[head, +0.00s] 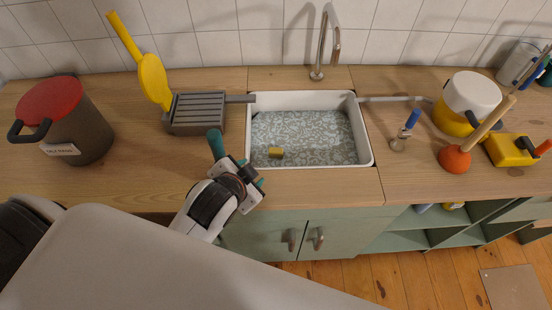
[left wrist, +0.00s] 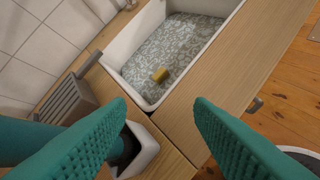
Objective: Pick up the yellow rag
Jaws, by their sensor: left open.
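The only yellow cloth-like thing in the sink is a small, folded, block-shaped yellow rag (head: 276,153). It lies on the patterned floor of the white sink (head: 365,150), near the front left. It also shows in the left wrist view (left wrist: 160,75), beyond my fingertips and apart from them. My left gripper (head: 240,165) has teal fingers and is at the left front corner of the sink. In the left wrist view its fingers (left wrist: 160,108) are spread wide with nothing between them. My right gripper is not in view.
A grey ribbed rack (head: 197,113) and a yellow paddle (head: 153,80) stand left of the sink. A red-lidded pot (head: 85,140) is farther left. The faucet (head: 322,50) rises behind the sink. A plunger (head: 455,158) and a yellow pot (head: 455,120) stand to the right.

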